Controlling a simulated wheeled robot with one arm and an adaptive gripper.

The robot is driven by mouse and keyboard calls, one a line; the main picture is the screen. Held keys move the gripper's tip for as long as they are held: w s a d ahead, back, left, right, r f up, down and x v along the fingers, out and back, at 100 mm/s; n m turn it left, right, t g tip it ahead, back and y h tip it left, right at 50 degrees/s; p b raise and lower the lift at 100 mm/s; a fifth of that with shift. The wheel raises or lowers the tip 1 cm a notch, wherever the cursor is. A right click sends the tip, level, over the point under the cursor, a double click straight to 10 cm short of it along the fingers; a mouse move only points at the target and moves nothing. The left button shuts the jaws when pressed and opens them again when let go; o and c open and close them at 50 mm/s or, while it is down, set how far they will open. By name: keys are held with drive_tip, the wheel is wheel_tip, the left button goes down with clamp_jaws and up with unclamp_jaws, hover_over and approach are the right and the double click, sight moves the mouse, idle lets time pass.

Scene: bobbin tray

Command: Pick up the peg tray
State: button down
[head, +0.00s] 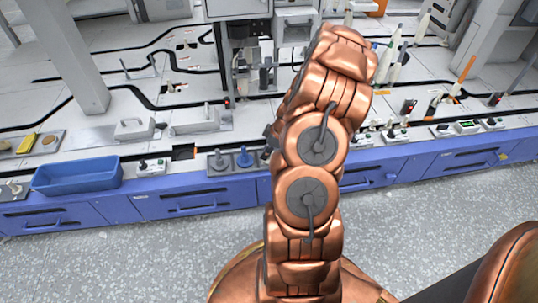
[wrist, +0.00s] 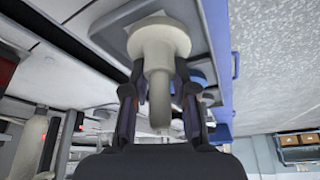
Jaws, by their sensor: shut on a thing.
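The peg tray (head: 231,170) is a flat grey plate at the front edge of the bench in the head view. A grey peg and a blue peg stand on it, and my arm hides its right part. In the wrist view the tray (wrist: 204,32) is at the top, with a pale cream peg (wrist: 159,55) pointing down the picture. My gripper (wrist: 160,80) has a finger on each side of this peg and is shut on it. A bluish peg shows partly behind the right finger. I cannot tell whether the tray is clear of the bench.
A blue bin (head: 77,176) stands on the bench at the left. A small switch box (head: 151,166) and a dark square (head: 184,152) lie between it and the tray. More control boxes (head: 466,126) stand at the right. Blue drawers (head: 205,200) run below the bench edge.

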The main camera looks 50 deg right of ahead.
drive_tip(key=shift+r, duration=0.1)
wheel_tip(320, 180, up, 4)
drive_tip(key=shift+p, duration=0.95)
drive_tip(key=s+a+p, duration=0.1)
drive_tip(key=s+a, duration=0.1)
drive_tip(key=s, duration=0.5)
drive_tip(key=s+a+p, duration=0.1)
drive_tip(key=s+a, duration=0.2)
drive_tip(key=s, duration=0.5)
drive_tip(key=shift+a+r+p, duration=0.2)
drive_tip(key=shift+r+p, duration=0.2)
